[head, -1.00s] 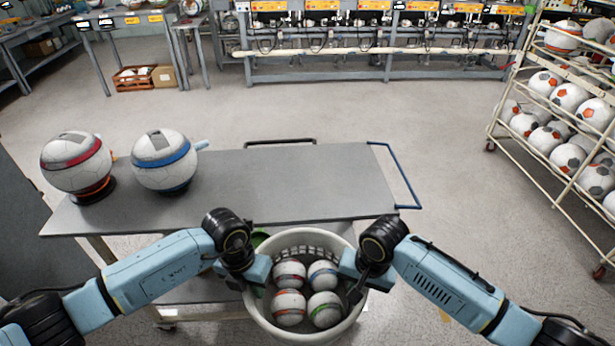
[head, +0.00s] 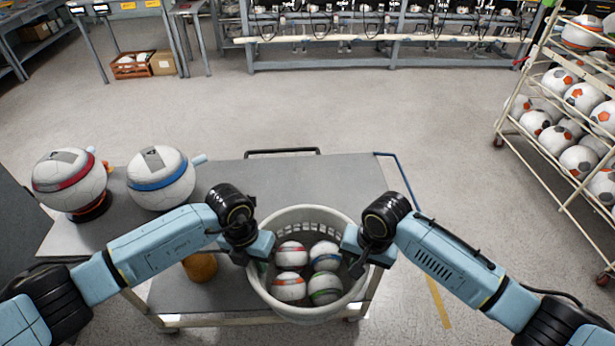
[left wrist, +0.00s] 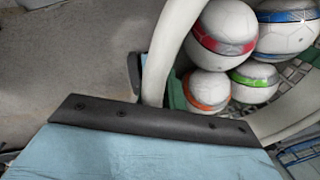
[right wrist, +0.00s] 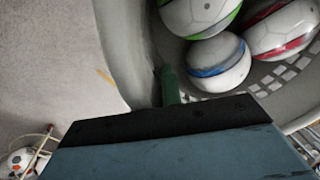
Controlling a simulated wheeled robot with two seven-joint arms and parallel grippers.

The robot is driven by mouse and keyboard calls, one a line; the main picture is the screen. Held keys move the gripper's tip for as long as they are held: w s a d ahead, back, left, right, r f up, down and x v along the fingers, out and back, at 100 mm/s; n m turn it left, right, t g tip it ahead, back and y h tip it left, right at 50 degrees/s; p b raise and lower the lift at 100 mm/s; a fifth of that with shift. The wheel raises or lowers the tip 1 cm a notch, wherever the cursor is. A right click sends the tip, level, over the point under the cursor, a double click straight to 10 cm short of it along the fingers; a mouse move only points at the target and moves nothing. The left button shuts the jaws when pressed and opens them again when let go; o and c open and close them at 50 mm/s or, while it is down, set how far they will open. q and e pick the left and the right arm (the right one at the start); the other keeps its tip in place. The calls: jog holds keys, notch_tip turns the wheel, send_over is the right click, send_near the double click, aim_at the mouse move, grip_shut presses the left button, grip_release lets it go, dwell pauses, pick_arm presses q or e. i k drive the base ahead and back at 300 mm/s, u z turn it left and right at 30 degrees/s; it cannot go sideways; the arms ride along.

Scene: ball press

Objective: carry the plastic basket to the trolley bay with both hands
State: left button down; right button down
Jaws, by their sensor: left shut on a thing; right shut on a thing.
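The plastic basket (head: 313,311) is a pale round tub with a slotted wall. It holds several small balls with red, blue, orange and green bands. My left gripper (head: 262,247) is shut on the basket's left rim, and my right gripper (head: 352,243) is shut on its right rim. The basket hangs upright between them, in front of the trolley (head: 262,178). The basket's wall also shows in the left wrist view (left wrist: 172,45) and the right wrist view (right wrist: 122,50). The fingertips are largely hidden. I cannot tell which place is the trolley bay.
Two large balls, one red-banded (head: 70,181) and one blue-banded (head: 160,178), stand on the trolley's left part. An orange-brown container (head: 200,267) sits on its lower shelf. A ball rack (head: 545,150) stands at right. The floor behind the trolley is open.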

aim_at(308, 193)
jog(key=i, duration=1.1)
